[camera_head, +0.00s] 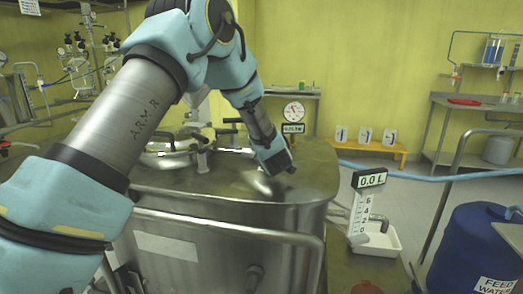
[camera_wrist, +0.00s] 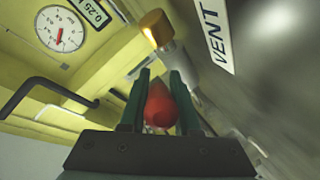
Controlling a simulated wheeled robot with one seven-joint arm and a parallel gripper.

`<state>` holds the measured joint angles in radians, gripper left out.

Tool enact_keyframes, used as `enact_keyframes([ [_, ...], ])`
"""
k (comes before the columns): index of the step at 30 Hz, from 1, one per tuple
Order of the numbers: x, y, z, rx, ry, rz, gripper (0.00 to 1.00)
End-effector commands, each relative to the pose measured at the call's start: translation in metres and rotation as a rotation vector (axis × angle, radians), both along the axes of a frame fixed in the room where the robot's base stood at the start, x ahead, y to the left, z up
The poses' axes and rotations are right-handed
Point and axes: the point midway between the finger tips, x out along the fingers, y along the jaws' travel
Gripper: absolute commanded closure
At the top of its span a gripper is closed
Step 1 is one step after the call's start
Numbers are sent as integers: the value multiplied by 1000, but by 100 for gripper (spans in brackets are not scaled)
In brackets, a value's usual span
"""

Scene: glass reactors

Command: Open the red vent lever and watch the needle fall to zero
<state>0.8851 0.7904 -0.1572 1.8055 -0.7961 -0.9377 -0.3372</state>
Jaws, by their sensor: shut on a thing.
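The red vent lever (camera_wrist: 160,105) sits between the two dark green fingers of my gripper (camera_wrist: 161,82) in the wrist view, and my gripper is shut on it. A brass fitting (camera_wrist: 155,29) is just beyond the fingertips, beside a white VENT label (camera_wrist: 216,36). The round gauge (camera_wrist: 60,29) has a short red needle, and its display (camera_wrist: 91,11) starts with 0.25. In the head view the gauge (camera_head: 294,111) stands behind the tank, above its display (camera_head: 292,128). My gripper (camera_head: 284,170) is low over the tank lid there, and the lever is hidden.
The steel tank (camera_head: 225,258) has a front rail and a lid with clamps and fittings. A 0.0 L readout (camera_head: 371,180) stands over a white tray (camera_head: 378,241) to the right. A blue feed water drum (camera_head: 470,250) is at the far right. An orange bench (camera_head: 365,146) is behind.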

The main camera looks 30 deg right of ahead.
Motion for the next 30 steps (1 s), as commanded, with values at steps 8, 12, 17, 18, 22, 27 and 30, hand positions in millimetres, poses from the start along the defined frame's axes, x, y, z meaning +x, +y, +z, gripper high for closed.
enact_keyframes([
  [8,0,0,0,-1,1,0,100],
  [12,0,0,0,-1,1,0,54],
  [17,0,0,0,-1,1,0,39],
  [18,0,0,0,-1,1,0,39],
  [22,0,0,0,-1,0,0,39],
  [27,-7,2,2,-2,0,-2,39],
  [30,-20,7,5,-2,0,-2,39],
])
